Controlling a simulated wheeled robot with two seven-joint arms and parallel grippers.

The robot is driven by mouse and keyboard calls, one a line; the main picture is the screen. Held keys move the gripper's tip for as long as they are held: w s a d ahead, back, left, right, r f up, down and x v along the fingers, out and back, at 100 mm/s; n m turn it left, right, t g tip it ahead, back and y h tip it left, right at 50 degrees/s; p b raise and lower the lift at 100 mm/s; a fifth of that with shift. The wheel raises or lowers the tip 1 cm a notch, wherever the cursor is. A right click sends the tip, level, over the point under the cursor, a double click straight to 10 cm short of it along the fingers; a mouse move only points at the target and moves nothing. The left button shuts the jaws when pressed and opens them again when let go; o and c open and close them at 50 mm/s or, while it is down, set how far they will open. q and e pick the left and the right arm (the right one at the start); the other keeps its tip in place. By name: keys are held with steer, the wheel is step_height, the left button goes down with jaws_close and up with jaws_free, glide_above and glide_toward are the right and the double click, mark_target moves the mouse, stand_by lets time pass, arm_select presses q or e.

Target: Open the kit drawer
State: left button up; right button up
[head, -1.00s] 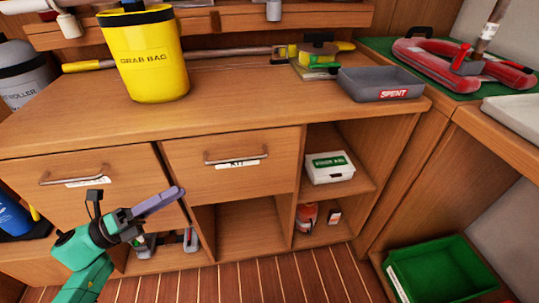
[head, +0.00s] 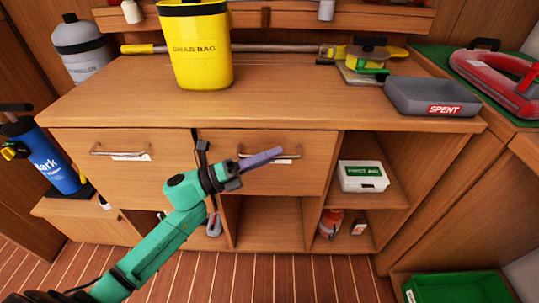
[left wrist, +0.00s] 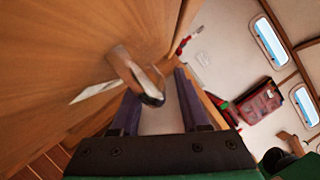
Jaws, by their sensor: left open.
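The kit drawer (head: 262,179) is the right one of two wooden drawers and looks shut. Its metal bar handle (head: 290,157) is partly hidden behind my gripper. My left gripper (head: 272,154) is open, with its purple fingers in front of this handle in the head view. In the left wrist view a metal handle (left wrist: 128,72) shows close ahead between the fingers, against the wooden front (left wrist: 75,35). I cannot tell whether a finger touches it. The drawer's white label is mostly covered. My right gripper is not in view.
The left drawer (head: 85,142) is shut. A yellow grab bag (head: 200,55) and a grey SPENT tray (head: 430,94) stand on the countertop (head: 290,105). Open shelves below hold a white-green box (head: 362,184). A green bin (head: 455,287) is at lower right.

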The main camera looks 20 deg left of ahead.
arm_select(q)
jaws_close()
stand_by(1.4)
